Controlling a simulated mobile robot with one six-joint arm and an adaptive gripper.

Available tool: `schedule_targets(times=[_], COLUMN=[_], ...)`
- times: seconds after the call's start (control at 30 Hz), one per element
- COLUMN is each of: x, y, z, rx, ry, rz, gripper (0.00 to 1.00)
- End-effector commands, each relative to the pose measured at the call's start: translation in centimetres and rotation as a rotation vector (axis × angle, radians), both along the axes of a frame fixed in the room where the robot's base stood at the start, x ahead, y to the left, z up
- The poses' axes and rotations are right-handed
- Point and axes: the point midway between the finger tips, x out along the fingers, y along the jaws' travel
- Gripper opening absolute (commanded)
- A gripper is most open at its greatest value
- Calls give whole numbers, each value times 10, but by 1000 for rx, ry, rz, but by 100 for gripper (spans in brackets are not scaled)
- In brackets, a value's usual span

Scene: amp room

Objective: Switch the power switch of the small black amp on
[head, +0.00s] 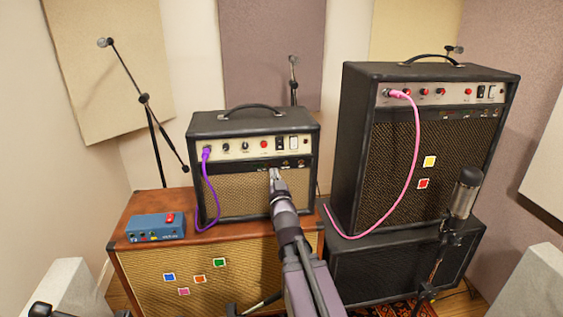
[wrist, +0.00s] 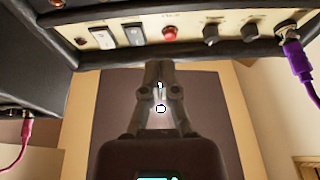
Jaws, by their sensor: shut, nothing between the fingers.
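The small black amp (head: 228,127) stands upright on a brown cabinet in the head view. Its cream control panel has a purple-cabled plug at left, several knobs, a red round light or button (head: 263,145), a black switch (head: 280,143) and a white switch (head: 294,142) at right. The wrist view shows the panel turned round, with the white switch (wrist: 103,39) at left, the black switch (wrist: 132,35) beside it and the red part (wrist: 169,34). My gripper (head: 275,174) is shut and empty, just below the panel in the picture. I cannot tell whether it touches the amp.
A larger black amp (head: 350,110) with a pink cable (head: 414,140) stands at right. A purple cable (head: 213,195) hangs at the small amp's left. A blue pedal box (head: 155,228) sits on the brown cabinet (head: 128,225). A microphone (head: 465,190) stands in front at right.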

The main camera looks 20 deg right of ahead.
Motion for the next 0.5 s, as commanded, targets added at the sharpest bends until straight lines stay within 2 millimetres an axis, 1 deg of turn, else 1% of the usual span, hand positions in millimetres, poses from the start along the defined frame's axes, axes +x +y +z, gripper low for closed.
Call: schedule_targets(times=[0.03, 0.3, 0.5], x=[-3, -26, -37], y=[-6, -23, -27], z=[-12, -11, -8], rx=[-13, -82, -110], ry=[-51, -298, -388], rz=[-8, -32, -39], gripper=[0, 0, 0])
